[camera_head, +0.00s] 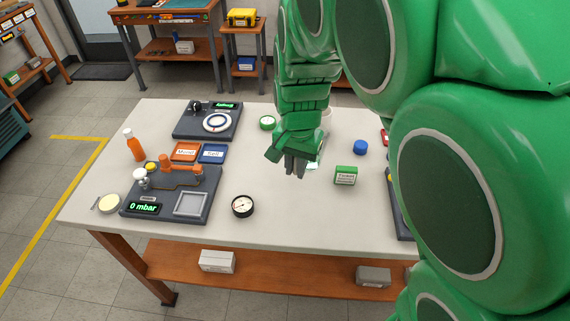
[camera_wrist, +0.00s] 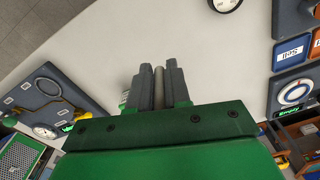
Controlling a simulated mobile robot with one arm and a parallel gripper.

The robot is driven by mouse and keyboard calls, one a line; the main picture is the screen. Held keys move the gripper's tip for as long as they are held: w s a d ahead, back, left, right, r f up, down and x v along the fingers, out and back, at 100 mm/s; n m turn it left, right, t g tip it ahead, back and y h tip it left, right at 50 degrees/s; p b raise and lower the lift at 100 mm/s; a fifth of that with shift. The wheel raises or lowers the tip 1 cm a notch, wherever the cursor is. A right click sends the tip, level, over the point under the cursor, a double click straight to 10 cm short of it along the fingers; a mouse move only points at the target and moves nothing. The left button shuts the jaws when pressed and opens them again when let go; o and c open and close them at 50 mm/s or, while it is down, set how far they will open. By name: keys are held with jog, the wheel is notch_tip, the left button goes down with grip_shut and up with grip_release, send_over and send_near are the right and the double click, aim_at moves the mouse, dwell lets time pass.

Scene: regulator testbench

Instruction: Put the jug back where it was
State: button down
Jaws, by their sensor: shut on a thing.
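My gripper (camera_head: 294,168) points down over the right-centre of the white table. In the wrist view its two dark fingers (camera_wrist: 160,72) are closed around a thin grey-beige bar (camera_wrist: 159,88), which looks like part of a handle. A pale, partly see-through thing (camera_head: 327,113) shows just behind my gripper and may be the jug. Most of it is hidden by my arm, so I cannot tell whether it touches the table.
A green-labelled box (camera_head: 345,176), a blue cap (camera_head: 360,147) and a round gauge (camera_head: 242,206) stand near my gripper. A pressure bench (camera_head: 170,195), orange bottle (camera_head: 135,148) and scale (camera_head: 208,122) are on the left. The front-centre table (camera_head: 290,215) is clear.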

jog(key=w+a+f, duration=0.1)
jog(key=w+f, duration=0.2)
jog(key=w+a+f, duration=0.1)
jog(key=w+f, duration=0.2)
jog(key=w, duration=0.1)
jog(key=w+a+f, duration=0.2)
jog(key=w+f, duration=0.1)
jog(key=w, duration=0.1)
jog(key=shift+f, duration=1.45)
jog(key=shift+f, duration=0.15)
jog(key=c, duration=1.1)
grip_release()
notch_tip(320, 180, up, 12)
jog(key=shift+s+r, duration=0.1)
jog(key=shift+r, duration=0.1)
